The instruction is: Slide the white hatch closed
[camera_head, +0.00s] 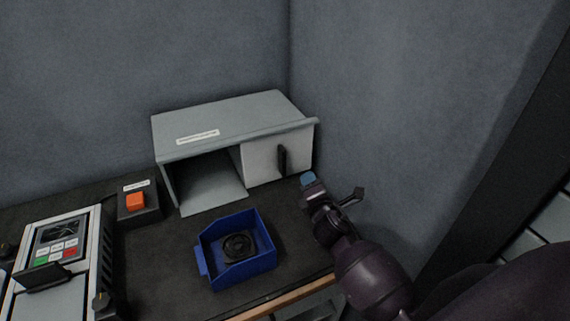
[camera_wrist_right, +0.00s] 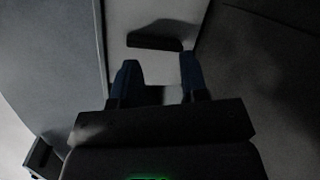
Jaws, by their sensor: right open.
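The white hatch (camera_head: 265,160) covers the right part of the grey cabinet's (camera_head: 230,117) front. The left part of the cabinet stands open and looks empty. A black upright handle (camera_head: 283,160) sits on the hatch. My right gripper (camera_head: 308,179) is just in front and to the right of the handle, apart from it. In the right wrist view the gripper (camera_wrist_right: 158,80) is open, with the handle (camera_wrist_right: 154,42) beyond the fingertips and the pale hatch (camera_wrist_right: 140,16) behind it. Nothing is between the fingers. My left gripper is not in view.
A blue bin (camera_head: 237,275) with a round black part (camera_head: 238,246) stands in front of the cabinet. An orange button box (camera_head: 136,202) and a device with a keypad (camera_head: 57,247) are at the left. The wall is close on the right.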

